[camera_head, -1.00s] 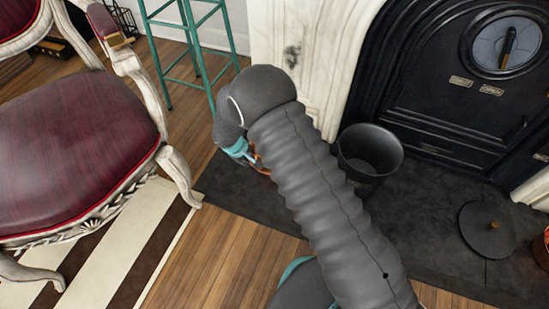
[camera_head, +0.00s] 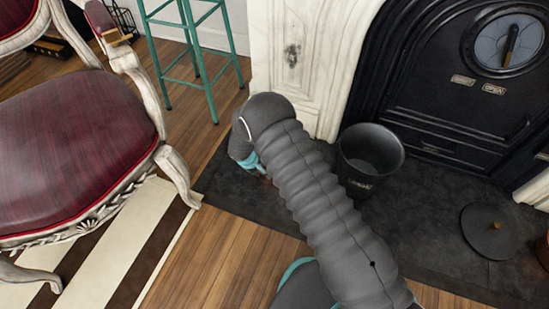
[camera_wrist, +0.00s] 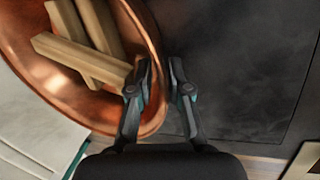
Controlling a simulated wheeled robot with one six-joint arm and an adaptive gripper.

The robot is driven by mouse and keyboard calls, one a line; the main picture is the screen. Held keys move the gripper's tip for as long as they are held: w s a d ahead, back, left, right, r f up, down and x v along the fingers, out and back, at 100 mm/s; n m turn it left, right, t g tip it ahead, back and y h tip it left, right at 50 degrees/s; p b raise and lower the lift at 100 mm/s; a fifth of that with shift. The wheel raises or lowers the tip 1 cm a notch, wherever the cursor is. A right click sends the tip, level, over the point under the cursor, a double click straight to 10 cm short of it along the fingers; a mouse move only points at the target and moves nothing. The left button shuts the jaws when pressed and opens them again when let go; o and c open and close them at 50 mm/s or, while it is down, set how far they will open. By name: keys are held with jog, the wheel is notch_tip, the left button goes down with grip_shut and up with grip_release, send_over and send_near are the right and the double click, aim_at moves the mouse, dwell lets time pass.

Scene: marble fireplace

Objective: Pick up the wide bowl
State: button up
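A wide copper bowl (camera_wrist: 62,82) fills the upper left of the wrist view, with several wooden sticks (camera_wrist: 85,60) lying in it. My gripper (camera_wrist: 160,76) is at the bowl's right rim. Its left finger is over the inside of the bowl and its right finger is outside, over the dark hearth. The fingers stand apart with the rim between them, and a small gap shows beside the right finger.
A black bucket (camera_head: 370,155) stands on the dark hearth slab (camera_head: 410,225) right of my arm. A round black lid (camera_head: 489,231) lies farther right. A white marble surround (camera_head: 310,60), a teal stool (camera_head: 190,50) and a red chair (camera_head: 75,150) are nearby.

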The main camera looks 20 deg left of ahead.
jog(key=shift+w+f, duration=0.15)
jog(key=shift+f, duration=0.4)
grip_shut()
jog(key=shift+r, duration=0.15)
